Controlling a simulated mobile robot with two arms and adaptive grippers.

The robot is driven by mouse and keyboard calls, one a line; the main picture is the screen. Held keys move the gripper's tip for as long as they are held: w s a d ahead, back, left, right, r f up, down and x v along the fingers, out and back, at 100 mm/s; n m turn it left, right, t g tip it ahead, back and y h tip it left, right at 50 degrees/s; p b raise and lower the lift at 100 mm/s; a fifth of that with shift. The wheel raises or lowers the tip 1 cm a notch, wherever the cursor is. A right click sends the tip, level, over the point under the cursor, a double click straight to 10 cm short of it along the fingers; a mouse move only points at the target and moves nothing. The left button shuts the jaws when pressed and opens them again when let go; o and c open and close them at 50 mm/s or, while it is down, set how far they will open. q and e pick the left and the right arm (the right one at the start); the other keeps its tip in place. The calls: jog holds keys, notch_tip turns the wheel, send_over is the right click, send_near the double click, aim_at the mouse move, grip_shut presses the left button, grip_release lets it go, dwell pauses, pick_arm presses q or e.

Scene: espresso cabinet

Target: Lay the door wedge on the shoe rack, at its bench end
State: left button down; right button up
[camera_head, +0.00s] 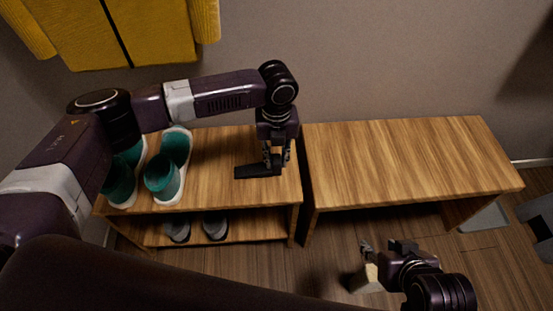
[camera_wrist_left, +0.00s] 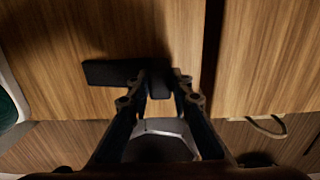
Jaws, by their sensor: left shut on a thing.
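The black door wedge (camera_head: 254,172) is at the right part of the shoe rack's (camera_head: 222,150) wooden top, near the end facing the bench (camera_head: 405,160). My left gripper (camera_head: 276,162) points down and is shut on the wedge's right end. In the left wrist view the wedge (camera_wrist_left: 112,72) sticks out to the left from between the fingertips (camera_wrist_left: 160,84). I cannot tell whether it touches the rack top or hangs just above it. My right gripper (camera_head: 372,262) is low in front of the bench; its jaws are unclear.
Green and white shoes (camera_head: 164,178) stand on the rack's left part. Grey shoes (camera_head: 215,228) sit on its lower shelf. A narrow gap separates rack and bench. The bench top is clear. A yellow garment (camera_head: 120,30) hangs on the wall. A pale block-like thing (camera_head: 364,281) is by my right gripper.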

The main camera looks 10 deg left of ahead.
pick_arm(q)
jog(key=shift+f, duration=0.1)
pick_arm(e)
jog(key=shift+s, duration=0.1)
pick_arm(q)
jog(key=c, duration=1.7)
grip_release()
jog(key=shift+c, duration=0.2)
jog(key=shift+r, duration=0.35)
jog(key=shift+r+p, duration=0.4)
jog(key=shift+r, duration=0.4)
notch_tip(320, 180, up, 4)
jog(key=shift+p, duration=0.65)
jog(key=shift+r+p, duration=0.7)
jog(key=shift+r, duration=2.25)
pick_arm(e)
jog(key=s+d+f+g, duration=0.1)
jog(key=s+g, duration=0.2)
jog(key=s, duration=0.2)
jog(key=shift+s+d+f+h, duration=0.15)
jog(key=shift+s+d+h, duration=0.25)
